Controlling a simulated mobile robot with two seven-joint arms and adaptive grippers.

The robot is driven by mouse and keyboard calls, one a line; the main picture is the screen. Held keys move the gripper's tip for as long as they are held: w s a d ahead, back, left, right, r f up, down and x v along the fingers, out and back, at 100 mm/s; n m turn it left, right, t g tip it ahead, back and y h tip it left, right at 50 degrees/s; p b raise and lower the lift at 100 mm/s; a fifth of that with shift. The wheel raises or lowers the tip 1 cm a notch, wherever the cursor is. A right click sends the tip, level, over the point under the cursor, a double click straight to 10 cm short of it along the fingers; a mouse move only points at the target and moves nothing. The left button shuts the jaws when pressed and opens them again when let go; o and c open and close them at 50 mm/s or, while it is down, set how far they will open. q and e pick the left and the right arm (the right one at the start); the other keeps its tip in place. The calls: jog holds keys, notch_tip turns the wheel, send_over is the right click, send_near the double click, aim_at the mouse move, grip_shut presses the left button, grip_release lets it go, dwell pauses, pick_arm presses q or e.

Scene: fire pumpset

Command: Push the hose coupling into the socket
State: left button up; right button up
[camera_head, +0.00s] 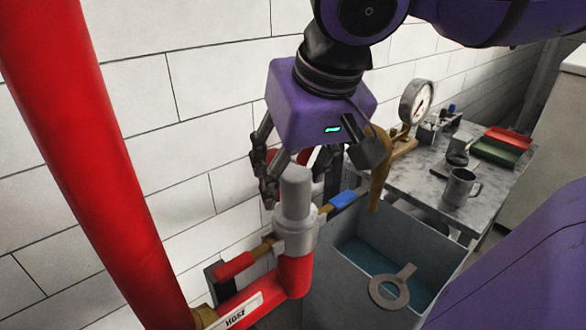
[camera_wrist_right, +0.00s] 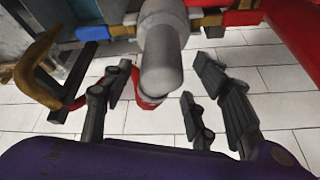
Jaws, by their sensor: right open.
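A grey rounded cylinder, which I take for the hose coupling (camera_head: 296,192), stands upright in a wider pale collar, which I take for the socket (camera_head: 295,232). The collar sits on top of a red pipe elbow (camera_head: 295,275). How deep the cylinder sits in the collar I cannot tell. My right gripper (camera_head: 298,180) is open above it, its fingers spread to either side. In the right wrist view the coupling (camera_wrist_right: 162,70) lies between the open fingers (camera_wrist_right: 163,85), with gaps visible on both sides. My left gripper is not in view.
A thick red pipe (camera_head: 95,150) runs down the left. A grey bin (camera_head: 345,285) stands right of the collar, with a ring-ended tool (camera_head: 388,292) at its rim. Behind it a table (camera_head: 420,180) holds a gauge (camera_head: 416,102), a mug (camera_head: 460,187) and trays. A tiled wall is behind.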

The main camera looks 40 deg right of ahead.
jog(key=v, duration=1.2)
